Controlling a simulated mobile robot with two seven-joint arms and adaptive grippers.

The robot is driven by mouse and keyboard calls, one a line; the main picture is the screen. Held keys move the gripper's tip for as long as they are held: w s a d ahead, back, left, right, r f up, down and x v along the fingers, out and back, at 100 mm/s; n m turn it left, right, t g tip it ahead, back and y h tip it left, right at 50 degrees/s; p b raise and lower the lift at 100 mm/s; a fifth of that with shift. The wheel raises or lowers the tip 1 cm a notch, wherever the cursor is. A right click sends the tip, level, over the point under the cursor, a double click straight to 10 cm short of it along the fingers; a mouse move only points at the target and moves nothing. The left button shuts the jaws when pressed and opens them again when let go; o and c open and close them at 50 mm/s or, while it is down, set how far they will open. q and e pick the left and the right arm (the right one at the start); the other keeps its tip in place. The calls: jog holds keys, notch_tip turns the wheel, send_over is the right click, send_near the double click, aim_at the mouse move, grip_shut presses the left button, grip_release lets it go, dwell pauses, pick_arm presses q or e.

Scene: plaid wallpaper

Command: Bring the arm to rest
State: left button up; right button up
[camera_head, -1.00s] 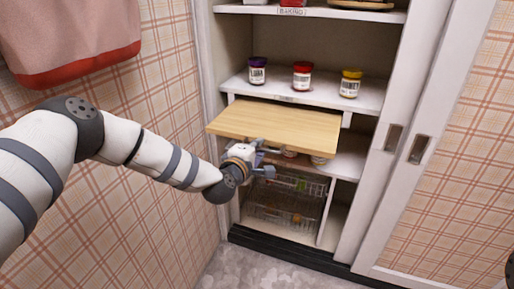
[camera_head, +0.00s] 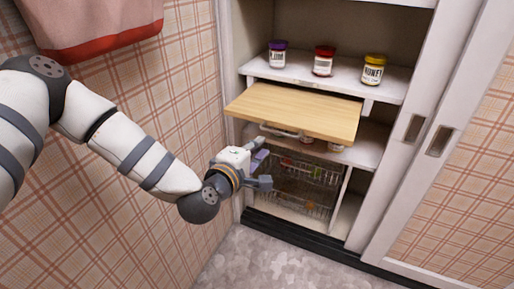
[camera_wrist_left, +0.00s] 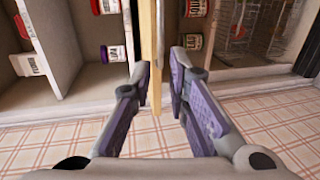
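My left gripper (camera_head: 263,171) is in front of the cupboard, low and to the left of the pulled-out wooden board (camera_head: 295,108). It is open and empty. In the left wrist view its two purple-padded fingers (camera_wrist_left: 161,72) stand apart, and the board (camera_wrist_left: 157,98) shows edge-on beyond the gap between them. In the head view the gripper looks clear of the board. My left arm reaches in from the left, along the plaid wall. My right gripper is not in view.
A handle (camera_head: 280,132) is on the board's front. Jars with purple (camera_head: 278,55), red (camera_head: 324,61) and yellow (camera_head: 373,70) lids stand on the shelf above. A wire basket (camera_head: 305,186) is below. A pink towel (camera_head: 88,18) hangs at upper left. The floor (camera_head: 270,262) in front is clear.

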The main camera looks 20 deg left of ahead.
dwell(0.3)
pick_arm(q)
jog(key=s+d+f+m+g+h+p, duration=0.1)
jog(key=s+d+f+m+g, duration=0.35)
jog(key=s+f, duration=0.5)
jog(key=s+d+f+m+g+h+p, duration=0.1)
jog(key=s+d+f+m+g+h, duration=0.15)
jog(key=s+f+m+g, duration=0.5)
jog(key=s+a+f+m+g+y, duration=0.1)
jog(key=s+a+g, duration=0.1)
jog(key=s, duration=0.8)
jog(key=s+a+m+g+y, duration=0.1)
jog(key=s+a+m+g, duration=0.1)
jog(key=s, duration=0.8)
jog(key=s+a+f+m+g+y+p, duration=0.1)
jog(key=s+a, duration=0.3)
jog(key=s, duration=0.7)
jog(key=shift+a+f+m+g+y, duration=0.15)
jog(key=shift+f+m+g+y, duration=0.15)
jog(key=shift+m+g+y, duration=0.3)
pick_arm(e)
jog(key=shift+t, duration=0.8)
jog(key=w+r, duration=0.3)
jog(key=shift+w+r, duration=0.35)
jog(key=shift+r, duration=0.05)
